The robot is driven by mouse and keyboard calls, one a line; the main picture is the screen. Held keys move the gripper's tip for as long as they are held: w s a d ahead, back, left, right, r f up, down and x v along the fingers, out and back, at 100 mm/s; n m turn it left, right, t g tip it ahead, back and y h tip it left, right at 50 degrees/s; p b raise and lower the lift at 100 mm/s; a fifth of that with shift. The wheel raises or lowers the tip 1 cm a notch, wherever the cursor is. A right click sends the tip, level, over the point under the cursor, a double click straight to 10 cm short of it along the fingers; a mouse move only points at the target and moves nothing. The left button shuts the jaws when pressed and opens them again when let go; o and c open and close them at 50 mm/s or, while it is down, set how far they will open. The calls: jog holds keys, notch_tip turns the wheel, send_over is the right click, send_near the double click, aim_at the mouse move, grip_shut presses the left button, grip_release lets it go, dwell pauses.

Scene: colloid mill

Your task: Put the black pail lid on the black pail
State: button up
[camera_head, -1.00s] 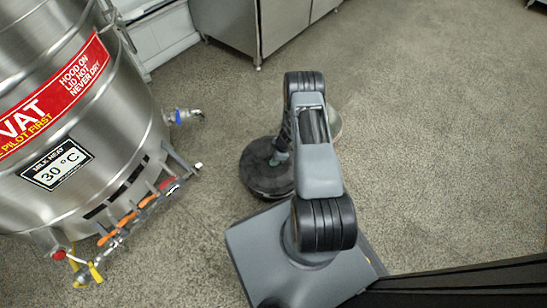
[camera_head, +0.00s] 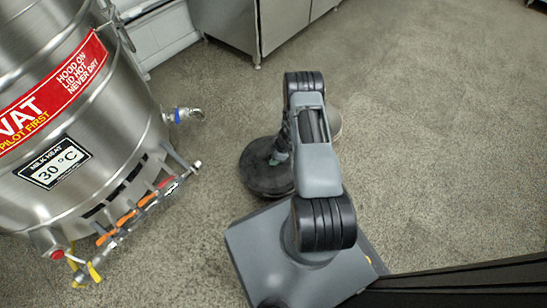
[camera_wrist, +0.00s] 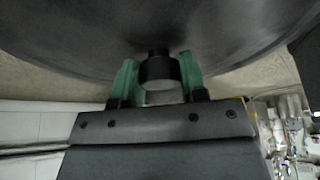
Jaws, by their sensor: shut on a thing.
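The black pail lid (camera_head: 262,178) is a dark round disc, held out over the floor beside my arm in the head view. My gripper (camera_wrist: 158,72) is shut on the lid's black knob (camera_wrist: 158,68), with a green fingertip on each side of it. In the wrist view the lid (camera_wrist: 160,25) fills the top as a broad dark curved surface. In the head view the green fingertips show small at the lid's middle, and my arm hides its right edge. I cannot make out the black pail in either view.
A steel cabinet (camera_head: 262,25) stands at the back. A pale round thing (camera_head: 335,122) is mostly hidden behind my arm. The floor (camera_head: 450,140) at right is clear.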

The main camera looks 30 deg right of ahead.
jog(key=shift+f, duration=0.15)
jog(key=o, duration=1.2)
jog(key=p+v, duration=0.6)
jog(key=v, duration=0.8)
jog(key=shift+f, duration=0.1)
